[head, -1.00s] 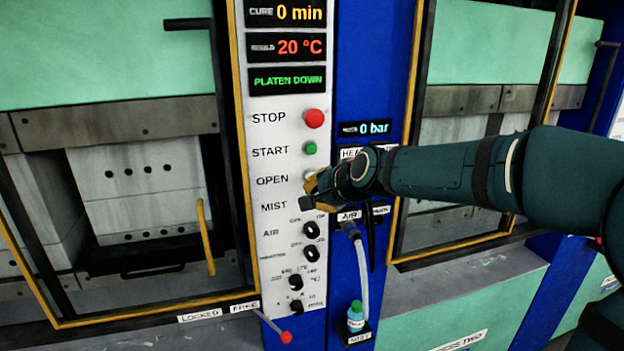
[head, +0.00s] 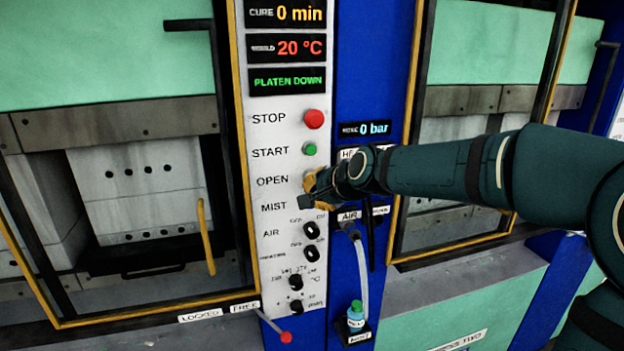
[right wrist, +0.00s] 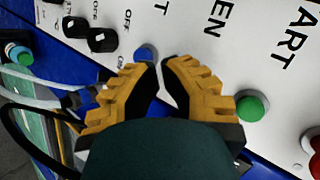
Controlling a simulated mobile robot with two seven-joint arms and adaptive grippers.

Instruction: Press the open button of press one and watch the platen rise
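The control panel of press one (head: 284,130) is a pale strip with STOP, START, OPEN and MIST labels. Its display (head: 287,81) reads PLATEN DOWN. My right gripper (head: 309,199) is at the panel beside the OPEN and MIST rows. The green start button (right wrist: 251,106) and a blue button (right wrist: 146,53) show on either side. My left gripper is out of view.
The red stop button (head: 314,118) is above the start button. Black knobs (head: 311,230) sit below the gripper. The barred door (head: 206,235) of press one is at left. A hose (head: 363,280) and small bottle (head: 356,316) are below right.

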